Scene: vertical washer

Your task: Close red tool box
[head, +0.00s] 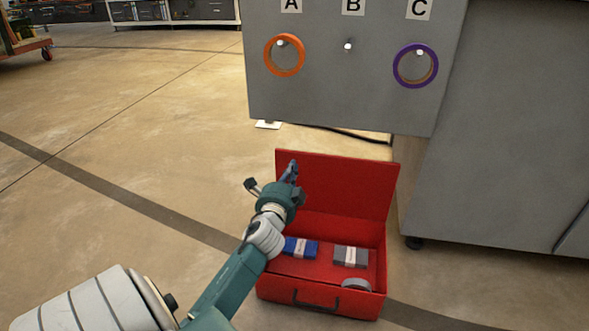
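The red tool box (265,286) stands on the floor with its lid (345,180) raised upright at the back. A handle (314,303) is on its front wall. Inside lie a blue packet (301,248), a grey packet (350,257) and a grey round item (356,285). My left gripper (270,176) is open, its two fingers spread apart, at the left edge of the raised lid. One finger overlaps the lid in the picture; I cannot tell whether it touches. My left arm covers the left side of the box. My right gripper is out of view.
A grey panel (350,95) with orange (284,55) and purple (415,66) rings hangs above and behind the box. A grey cabinet (500,150) stands close on the right. The floor (130,120) to the left is clear.

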